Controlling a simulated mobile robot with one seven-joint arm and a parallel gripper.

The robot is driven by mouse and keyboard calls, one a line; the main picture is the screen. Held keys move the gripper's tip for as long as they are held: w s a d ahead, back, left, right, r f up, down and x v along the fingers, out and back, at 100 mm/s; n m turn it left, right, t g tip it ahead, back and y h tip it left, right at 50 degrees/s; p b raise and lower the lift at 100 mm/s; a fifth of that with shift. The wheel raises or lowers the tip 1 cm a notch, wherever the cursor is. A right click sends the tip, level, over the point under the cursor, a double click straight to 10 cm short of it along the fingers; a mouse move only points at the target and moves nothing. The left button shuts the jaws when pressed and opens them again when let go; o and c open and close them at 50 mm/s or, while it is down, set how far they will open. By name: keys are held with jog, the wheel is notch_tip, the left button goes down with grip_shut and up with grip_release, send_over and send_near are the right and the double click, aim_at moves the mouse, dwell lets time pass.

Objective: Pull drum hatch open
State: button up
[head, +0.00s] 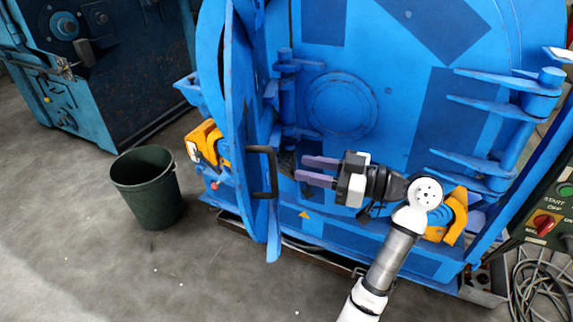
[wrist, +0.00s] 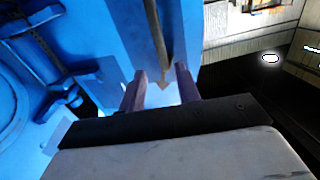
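The blue drum hatch (head: 236,120) stands swung out from the blue drum front (head: 420,100), seen nearly edge-on in the head view. Its dark bar handle (head: 272,178) is on the side facing my gripper. My gripper (head: 300,169) is open, with its two purple fingers pointing left toward the hatch, just right of the handle. In the wrist view, the fingers (wrist: 161,76) are spread apart, with a blue panel and a thin brownish edge beyond them. I cannot tell whether the fingers touch the hatch. No handle shows clearly between them.
A dark green bucket (head: 147,188) stands on the floor left of the hatch. A blue-green machine (head: 110,80) is at the back left. A control box (head: 550,215) and coiled cables (head: 538,285) are at the right. The grey floor at front left is clear.

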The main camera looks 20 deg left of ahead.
jog(key=d, duration=0.6)
jog(key=shift+s, duration=0.15)
jog(key=shift+d+r, duration=0.1)
